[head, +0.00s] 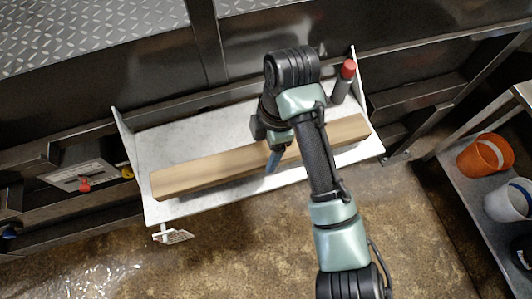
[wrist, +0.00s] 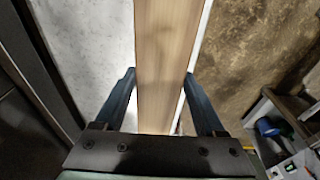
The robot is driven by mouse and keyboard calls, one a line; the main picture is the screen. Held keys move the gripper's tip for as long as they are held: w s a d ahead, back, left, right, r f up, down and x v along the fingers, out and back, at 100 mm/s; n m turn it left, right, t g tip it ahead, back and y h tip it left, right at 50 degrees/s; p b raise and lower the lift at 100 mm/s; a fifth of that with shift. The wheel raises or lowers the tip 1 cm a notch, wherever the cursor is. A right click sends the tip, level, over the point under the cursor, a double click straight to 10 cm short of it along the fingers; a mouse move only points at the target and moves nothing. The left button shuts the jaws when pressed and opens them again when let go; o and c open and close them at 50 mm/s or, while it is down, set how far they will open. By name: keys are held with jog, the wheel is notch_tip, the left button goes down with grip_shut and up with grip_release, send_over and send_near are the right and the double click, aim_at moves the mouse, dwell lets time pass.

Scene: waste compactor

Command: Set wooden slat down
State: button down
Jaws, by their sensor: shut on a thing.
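The wooden slat (head: 195,175) is a long, light-brown bar. It lies lengthwise along the pale grey shelf (head: 165,143), slightly slanted, with its right end higher in the head view. My gripper (head: 274,158) is shut on the slat near its middle; the arm hides part of it. In the wrist view the slat (wrist: 166,45) runs between the two blue fingers of my gripper (wrist: 160,76), and the shelf (wrist: 90,45) shows to its left. A shadow lies along the slat's near side. I cannot tell whether its underside touches the shelf.
A dark bottle with a red cap (head: 345,80) stands at the shelf's back right, near the slat's right end. Raised plates close both shelf ends. A control box with a red knob (head: 84,184) is at left. A rack with an orange pot (head: 486,156) stands at right.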

aim_at(267, 157)
jog(key=shift+f, duration=1.75)
jog(key=shift+f, duration=0.1)
grip_release()
jog(key=r, duration=0.4)
jog(key=d+r+p, duration=0.1)
jog(key=r, duration=0.3)
jog(key=r+p, duration=0.1)
jog(key=r, duration=0.3)
jog(key=shift+w+d, duration=0.3)
jog(key=shift+d, duration=0.05)
